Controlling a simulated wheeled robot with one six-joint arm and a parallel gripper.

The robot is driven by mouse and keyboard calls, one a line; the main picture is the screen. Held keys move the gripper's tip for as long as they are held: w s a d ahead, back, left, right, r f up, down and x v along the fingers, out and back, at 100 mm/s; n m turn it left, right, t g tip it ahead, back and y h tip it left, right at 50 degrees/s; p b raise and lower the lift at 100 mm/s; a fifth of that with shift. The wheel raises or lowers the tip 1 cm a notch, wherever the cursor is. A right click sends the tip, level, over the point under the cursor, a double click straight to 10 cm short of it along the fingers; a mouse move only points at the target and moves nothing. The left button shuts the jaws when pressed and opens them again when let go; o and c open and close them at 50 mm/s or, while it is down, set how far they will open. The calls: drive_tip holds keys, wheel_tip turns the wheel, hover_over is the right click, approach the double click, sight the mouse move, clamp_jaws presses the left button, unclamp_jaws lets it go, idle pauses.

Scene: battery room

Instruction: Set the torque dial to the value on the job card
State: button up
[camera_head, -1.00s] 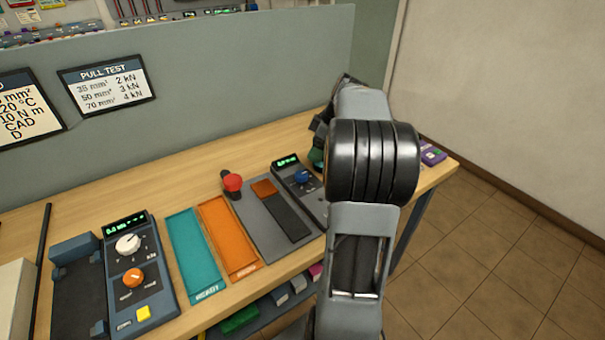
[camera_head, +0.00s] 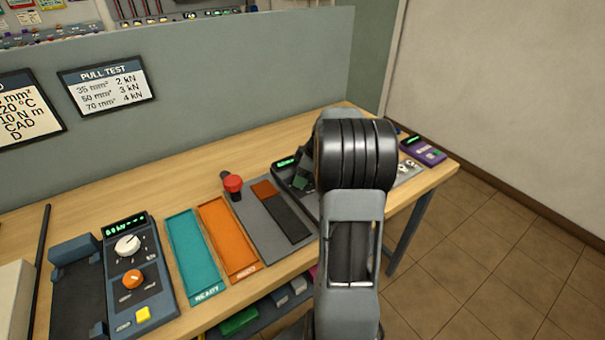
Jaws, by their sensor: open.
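The dark device with a green display (camera_head: 287,162) stands on the bench right of the grey mat. Its blue dial, seen earlier, is now hidden behind my gripper (camera_head: 302,181), of which only a small dark and greenish part shows beside my arm. The gripper is at the device's dial area; I cannot tell whether it touches the dial. The display digits are too small to read. The job card (camera_head: 25,108) on the partition is cut by the left picture edge; its visible lines include "10 N m", and a digit before it may be cut off.
A PULL TEST card (camera_head: 108,84) hangs on the partition. The bench holds a blue-grey tester (camera_head: 150,285) with white and orange knobs, a teal tray (camera_head: 193,255), an orange tray (camera_head: 228,238), a red-knobbed lever (camera_head: 232,184) and a purple device (camera_head: 423,150) at the right end.

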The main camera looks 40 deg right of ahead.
drive_tip(key=c, duration=0.9)
drive_tip(key=shift+c, duration=0.2)
